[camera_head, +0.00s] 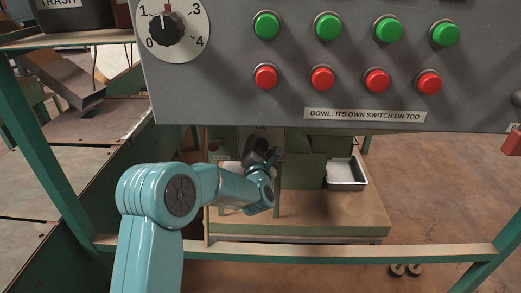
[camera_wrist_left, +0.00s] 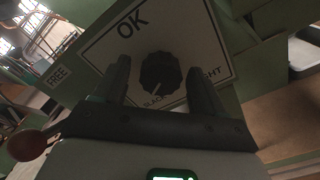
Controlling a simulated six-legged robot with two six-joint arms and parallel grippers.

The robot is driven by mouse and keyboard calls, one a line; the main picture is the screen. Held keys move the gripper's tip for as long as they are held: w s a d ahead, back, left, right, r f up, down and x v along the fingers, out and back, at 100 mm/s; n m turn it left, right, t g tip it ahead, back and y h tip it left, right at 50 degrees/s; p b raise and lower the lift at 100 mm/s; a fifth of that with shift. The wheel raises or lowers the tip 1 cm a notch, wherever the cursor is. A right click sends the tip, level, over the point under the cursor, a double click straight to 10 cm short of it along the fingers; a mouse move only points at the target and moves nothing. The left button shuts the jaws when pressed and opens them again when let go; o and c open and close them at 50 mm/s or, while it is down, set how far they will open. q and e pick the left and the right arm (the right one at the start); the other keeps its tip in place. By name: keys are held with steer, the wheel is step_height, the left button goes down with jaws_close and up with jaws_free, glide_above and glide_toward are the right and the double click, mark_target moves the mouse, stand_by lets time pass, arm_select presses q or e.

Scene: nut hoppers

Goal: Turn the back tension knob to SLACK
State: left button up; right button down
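The black tension knob (camera_wrist_left: 160,73) sits on a white plate (camera_wrist_left: 98,55) in the left wrist view. The plate reads OK at upper left, SLACK below the knob and a partly covered TIGHT at right. A faint light mark on the knob's lower side seems to face SLACK, but it is too dark to be sure. My left gripper (camera_wrist_left: 161,88) is open, one finger on each side of the knob, with gaps visible. In the head view my left gripper (camera_head: 262,153) reaches under the control panel to the green machine, where the knob is hidden. My right gripper is out of view.
The grey control panel (camera_head: 230,98) with green and red buttons and a numbered dial (camera_head: 167,29) hangs above my left arm. A green rail (camera_head: 330,250) crosses in front. A white tray (camera_head: 345,174) stands right of the gripper. A FREE label (camera_wrist_left: 60,74) lies left of the plate.

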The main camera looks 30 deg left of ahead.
arm_select(q)
steer(key=p+v, duration=0.3)
steer(key=v, duration=1.3)
steer(key=shift+s, duration=0.25)
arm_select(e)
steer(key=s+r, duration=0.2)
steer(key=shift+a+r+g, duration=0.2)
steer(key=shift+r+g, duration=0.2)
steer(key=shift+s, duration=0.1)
